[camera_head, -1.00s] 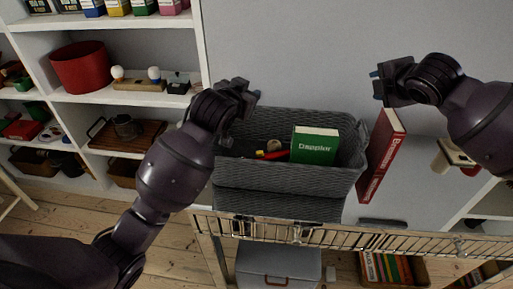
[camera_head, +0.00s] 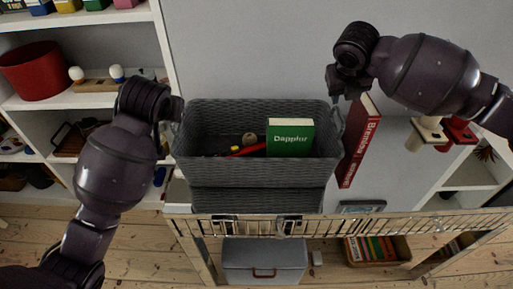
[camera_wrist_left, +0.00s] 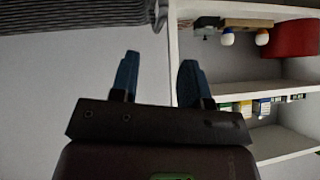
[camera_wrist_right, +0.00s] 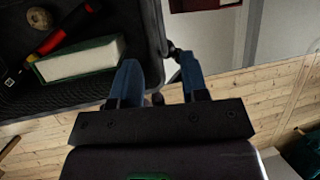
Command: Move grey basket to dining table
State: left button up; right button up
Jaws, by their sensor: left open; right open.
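The grey basket (camera_head: 215,173) is woven, with a second grey woven tier below it, on a rack with a metal rail. It holds a green book (camera_head: 290,138), a red tool (camera_head: 246,150) and small items. My left gripper (camera_head: 176,110) is open beside the basket's left end; in the left wrist view (camera_wrist_left: 158,78) its jaws are empty and the basket (camera_wrist_left: 70,18) is ahead. My right gripper (camera_head: 346,88) is open by the right end; in the right wrist view (camera_wrist_right: 162,80) a dark basket handle shows near or between its fingers. No dining table is identifiable.
A red book (camera_head: 360,145) stands tilted close to the basket's right end. A white shelf (camera_head: 110,100) with a red bin (camera_head: 35,70) is at left. Below the rail are a grey box (camera_head: 262,258) and a crate of books (camera_head: 375,250). Wooden floor (camera_head: 120,240) shows in front.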

aim_at(340, 113)
pick_arm(q)
jog(key=shift+x, duration=5.4)
pick_arm(e)
jog(key=shift+x, duration=5.4)
pick_arm(q)
jog(key=shift+c, duration=0.2)
pick_arm(e)
jog(key=shift+c, duration=0.3)
pick_arm(q)
grip_shut()
pick_arm(e)
grip_shut()
pick_arm(q)
jog(key=shift+w+r, duration=0.1)
jog(key=shift+r, duration=0.2)
pick_arm(e)
jog(key=shift+w+r, duration=0.15)
jog(key=shift+r, duration=0.1)
